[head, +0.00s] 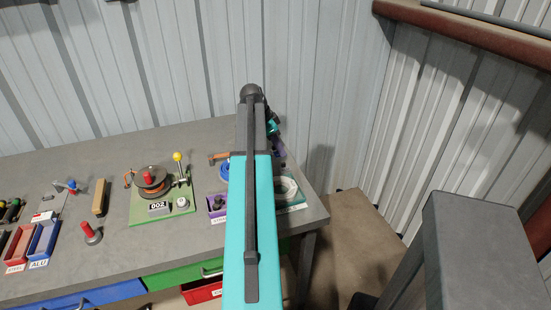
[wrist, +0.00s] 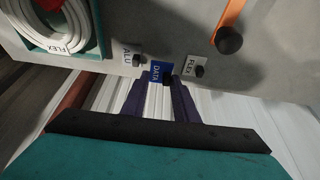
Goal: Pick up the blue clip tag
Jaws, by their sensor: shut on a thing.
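The blue clip tag (wrist: 158,68), lettered DATA, shows in the wrist view between the tips of my gripper (wrist: 162,84). My gripper's two dark purple fingers are shut on it. Whether the tag still touches the grey tabletop (wrist: 185,35) cannot be told. In the head view my teal arm covers the tag, and only a little of the purple fingers shows beyond the arm's right side.
A white ALU tag (wrist: 131,56) is close left of the blue one, and a white FLEX tag (wrist: 196,70) close right. A teal tray (wrist: 101,45) holds coiled white cable. An orange-handled tool (wrist: 230,22) lies nearby. A green board (head: 150,214) with a reel stands further left.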

